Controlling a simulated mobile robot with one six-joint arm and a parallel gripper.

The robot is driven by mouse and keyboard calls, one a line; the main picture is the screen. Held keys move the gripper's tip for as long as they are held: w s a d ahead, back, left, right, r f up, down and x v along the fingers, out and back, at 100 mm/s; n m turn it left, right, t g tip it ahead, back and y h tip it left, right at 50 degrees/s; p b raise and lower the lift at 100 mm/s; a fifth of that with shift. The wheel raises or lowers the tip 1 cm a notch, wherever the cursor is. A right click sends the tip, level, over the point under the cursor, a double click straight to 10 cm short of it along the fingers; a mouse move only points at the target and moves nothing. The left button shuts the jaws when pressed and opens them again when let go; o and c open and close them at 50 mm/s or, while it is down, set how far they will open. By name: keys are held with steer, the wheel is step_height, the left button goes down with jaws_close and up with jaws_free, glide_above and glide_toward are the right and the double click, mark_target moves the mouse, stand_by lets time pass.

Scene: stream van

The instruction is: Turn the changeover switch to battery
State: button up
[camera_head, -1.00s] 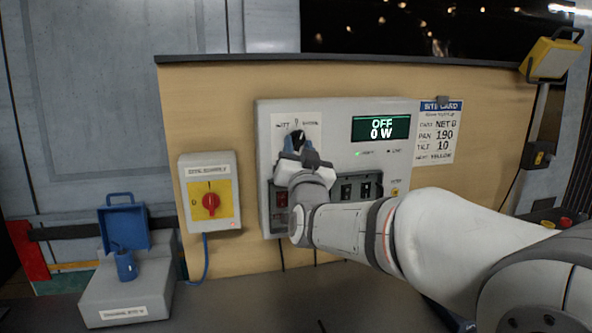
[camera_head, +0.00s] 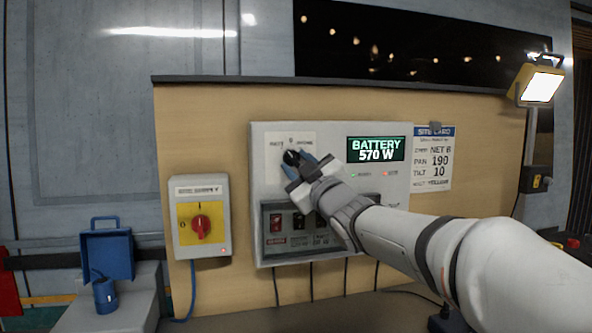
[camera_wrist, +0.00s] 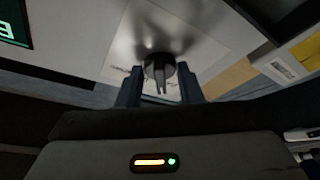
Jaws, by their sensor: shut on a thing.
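The changeover switch is a black rotary knob (camera_head: 291,157) on a white plate at the upper left of the grey power panel (camera_head: 262,190). The plate has a label to the left, a 0 at the top and a label to the right. The knob is turned toward the left label. The panel display (camera_head: 376,149) reads BATTERY 570 W. My gripper (camera_head: 297,164) is shut on the knob, its fingers on either side. In the wrist view the knob (camera_wrist: 159,68) sits between the two dark fingers (camera_wrist: 161,88).
A blue open box (camera_head: 107,255) stands at lower left. A site card (camera_head: 432,158) is right of the panel. A work lamp (camera_head: 538,84), at far right, is lit.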

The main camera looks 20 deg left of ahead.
steer(key=shift+d+r+n+g+y, duration=0.15)
steer(key=shift+n+g, duration=0.1)
steer(key=shift+n, duration=0.35)
steer(key=shift+a+r+n+g+y, duration=0.15)
steer(key=shift+n+g, duration=0.1)
steer(key=shift+n, duration=0.35)
steer(key=o, duration=1)
steer(key=shift+f, duration=0.15)
steer(key=v, duration=0.8)
steer(key=shift+w, duration=0.1)
